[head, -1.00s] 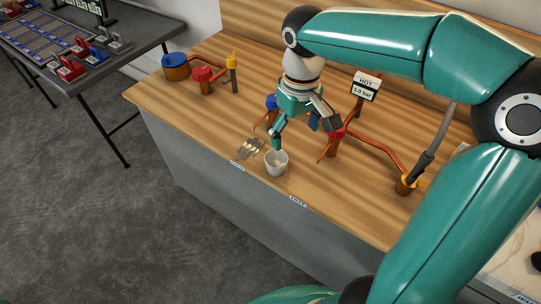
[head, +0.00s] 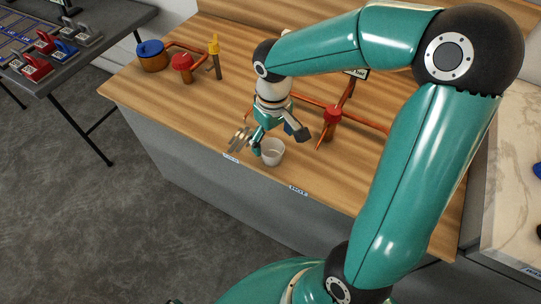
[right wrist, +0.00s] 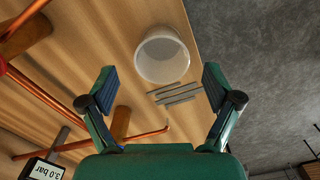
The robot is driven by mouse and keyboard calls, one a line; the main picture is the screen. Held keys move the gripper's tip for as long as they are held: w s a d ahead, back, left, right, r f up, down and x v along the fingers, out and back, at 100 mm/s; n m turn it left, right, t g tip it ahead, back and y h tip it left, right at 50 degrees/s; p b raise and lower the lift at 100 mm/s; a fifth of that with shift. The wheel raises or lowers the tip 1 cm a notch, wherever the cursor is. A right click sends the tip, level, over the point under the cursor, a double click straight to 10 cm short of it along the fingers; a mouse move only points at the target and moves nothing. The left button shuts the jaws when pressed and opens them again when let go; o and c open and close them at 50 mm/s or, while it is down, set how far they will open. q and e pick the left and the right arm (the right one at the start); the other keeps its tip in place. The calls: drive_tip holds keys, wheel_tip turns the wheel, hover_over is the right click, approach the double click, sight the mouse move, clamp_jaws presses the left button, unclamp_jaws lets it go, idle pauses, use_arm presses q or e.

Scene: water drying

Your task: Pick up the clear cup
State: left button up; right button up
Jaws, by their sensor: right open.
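The clear cup (head: 271,152) looks pale and translucent. It stands upright on the wooden counter near the front edge, mouth up. It also shows in the right wrist view (right wrist: 162,57), ahead of the fingertips and roughly centred between them. My right gripper (head: 279,141) is open and empty, close above and behind the cup. In the right wrist view its two fingers (right wrist: 158,84) are spread wider than the cup. Whether a finger touches the cup I cannot tell. My left gripper is not in view.
Grey metal strips (head: 240,138) lie just left of the cup. Copper pipes with a red valve (head: 332,114) stand behind and right of it. A blue-topped pot (head: 151,55) and yellow-topped post (head: 214,55) are at the back left. The counter front edge is close.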

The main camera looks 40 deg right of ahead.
sight(272, 153)
drive_tip(key=shift+a+f, duration=0.1)
drive_tip(key=shift+f, duration=2.8)
drive_tip(key=c, duration=1.1)
